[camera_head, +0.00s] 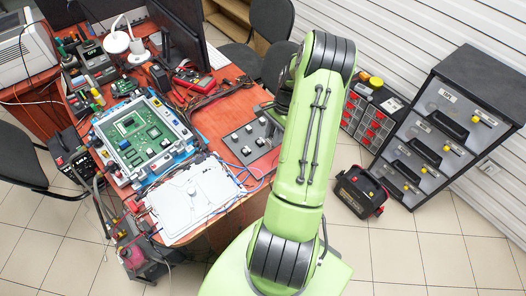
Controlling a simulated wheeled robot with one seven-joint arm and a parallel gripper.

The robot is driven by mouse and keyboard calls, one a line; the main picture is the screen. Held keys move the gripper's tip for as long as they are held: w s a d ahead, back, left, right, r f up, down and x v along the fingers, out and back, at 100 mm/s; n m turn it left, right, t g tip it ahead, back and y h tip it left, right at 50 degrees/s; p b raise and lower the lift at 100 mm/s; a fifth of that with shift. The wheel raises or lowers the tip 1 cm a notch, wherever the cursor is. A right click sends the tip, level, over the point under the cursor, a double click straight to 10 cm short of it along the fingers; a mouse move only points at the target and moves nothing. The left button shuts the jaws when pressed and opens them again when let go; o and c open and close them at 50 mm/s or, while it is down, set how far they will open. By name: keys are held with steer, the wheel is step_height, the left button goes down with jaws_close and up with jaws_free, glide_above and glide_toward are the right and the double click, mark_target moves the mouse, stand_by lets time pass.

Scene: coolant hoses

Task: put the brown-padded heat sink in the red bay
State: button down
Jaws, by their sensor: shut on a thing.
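My green arm rises through the middle of the view and hides much of its own end. A small grey and dark part, which seems to be my gripper (266,110), shows at the arm's left edge, above the right part of the table. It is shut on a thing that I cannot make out. I cannot pick out a brown-padded heat sink or a red bay for sure.
The red-brown table (226,75) is crowded. A green circuit board (137,136) sits in a frame at the left, with a white plate (177,207) in front. A monitor (180,28) stands behind. A dark drawer cabinet (450,118) and a toolbox (358,190) stand right on open floor.

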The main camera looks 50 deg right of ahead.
steer(key=f, duration=0.6)
steer(key=f+b, duration=0.1)
steer(key=f, duration=0.2)
steer(key=shift+s+f, duration=0.15)
steer(key=shift+s, duration=0.15)
steer(key=c, duration=0.9)
jaws_free()
steer(key=shift+f, duration=0.1)
